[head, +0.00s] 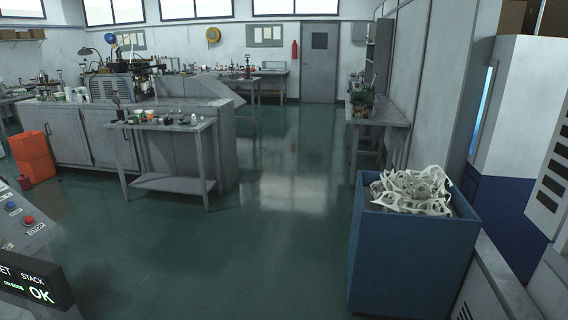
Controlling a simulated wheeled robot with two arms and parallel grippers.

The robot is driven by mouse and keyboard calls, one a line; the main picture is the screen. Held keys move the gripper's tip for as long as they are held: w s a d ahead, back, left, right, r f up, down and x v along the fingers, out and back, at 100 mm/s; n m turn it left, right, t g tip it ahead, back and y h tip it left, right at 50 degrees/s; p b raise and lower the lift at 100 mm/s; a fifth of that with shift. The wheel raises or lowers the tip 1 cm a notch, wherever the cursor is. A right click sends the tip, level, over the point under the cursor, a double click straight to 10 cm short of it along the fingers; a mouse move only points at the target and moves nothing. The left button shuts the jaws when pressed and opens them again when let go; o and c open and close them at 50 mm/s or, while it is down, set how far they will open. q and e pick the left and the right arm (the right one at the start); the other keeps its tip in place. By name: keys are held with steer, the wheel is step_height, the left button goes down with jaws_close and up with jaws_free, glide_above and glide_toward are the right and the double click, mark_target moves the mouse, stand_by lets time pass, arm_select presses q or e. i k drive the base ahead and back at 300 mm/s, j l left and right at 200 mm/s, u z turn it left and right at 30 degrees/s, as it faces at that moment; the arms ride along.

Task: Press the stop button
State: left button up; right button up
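The red stop button (29,219) is a small round button on the sloped grey control panel (42,238) at the left edge of the head view. A label reading "STOP" sits just below it. A blue button (10,205) lies up and to the left of it on the same panel. Neither of my grippers shows in this view, so their state is hidden. Nothing is seen touching the red button.
A black display (38,286) reading "STACK" and "OK" stands at the lower left. A blue bin (400,262) full of white scrap (412,190) stands at the right, beside a white and blue machine (520,110). Green floor (250,240) is open in the middle.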

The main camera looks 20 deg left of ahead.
mark_target(28, 219)
steer(key=i+u, duration=0.25)
steer(key=i, duration=0.25)
steer(key=i+u, duration=0.3)
steer(key=i, duration=0.15)
steer(key=i+l+u, duration=0.25)
steer(key=i, duration=0.25)
steer(key=i+u, duration=0.15)
steer(key=u, duration=0.3)
steer(key=i+u, duration=0.2)
steer(key=u, duration=0.25)
steer(key=i+u, duration=0.2)
steer(key=u, duration=0.2)
steer(key=i+l+u, duration=0.1)
steer(key=u, duration=0.35)
steer(key=i+l+u, duration=0.15)
steer(key=u, duration=0.6)
steer(key=i+l, duration=0.05)
